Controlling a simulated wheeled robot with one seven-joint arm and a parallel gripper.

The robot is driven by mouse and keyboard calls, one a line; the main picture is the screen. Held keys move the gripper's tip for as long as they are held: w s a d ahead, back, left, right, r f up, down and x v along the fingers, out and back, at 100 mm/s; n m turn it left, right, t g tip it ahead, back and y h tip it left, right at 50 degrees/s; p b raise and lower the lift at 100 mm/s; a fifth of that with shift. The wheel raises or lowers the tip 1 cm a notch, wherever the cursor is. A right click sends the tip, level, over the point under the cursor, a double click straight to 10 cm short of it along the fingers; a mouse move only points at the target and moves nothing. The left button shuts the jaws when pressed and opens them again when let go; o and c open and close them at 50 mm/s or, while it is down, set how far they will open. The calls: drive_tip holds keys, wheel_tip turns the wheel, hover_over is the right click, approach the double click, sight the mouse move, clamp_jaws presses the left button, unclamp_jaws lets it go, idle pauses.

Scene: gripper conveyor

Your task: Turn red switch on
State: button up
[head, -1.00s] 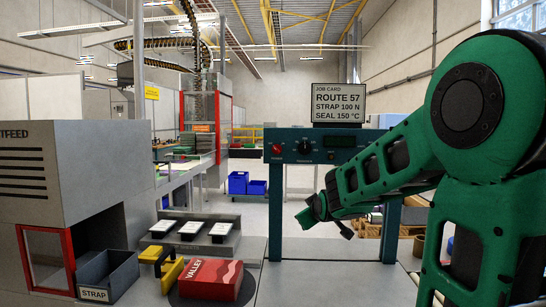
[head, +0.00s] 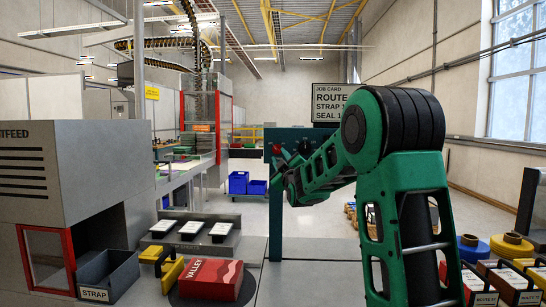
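The red switch (head: 277,149) is a small red knob at the left end of the teal control panel (head: 270,136), which stands on posts behind the worktop in the head view. My gripper (head: 281,172) is at the arm's far left end, just below the red switch in the picture. It is small and dark against the panel post. I cannot tell whether it touches anything or how far its fingers are apart.
A job card sign (head: 326,100) stands above the panel, partly covered by my arm. On the worktop are a red box (head: 211,280), yellow-and-black tool (head: 168,268), grey STRAP bin (head: 108,275) and a rack with white cards (head: 190,228). Spools (head: 512,245) stand at the right.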

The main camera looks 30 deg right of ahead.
sight(277, 151)
drive_tip(key=shift+x, duration=2.6)
drive_tip(key=shift+c, duration=0.6)
clamp_jaws()
drive_tip(key=shift+a+f, duration=0.1)
drive_tip(key=shift+a, duration=0.2)
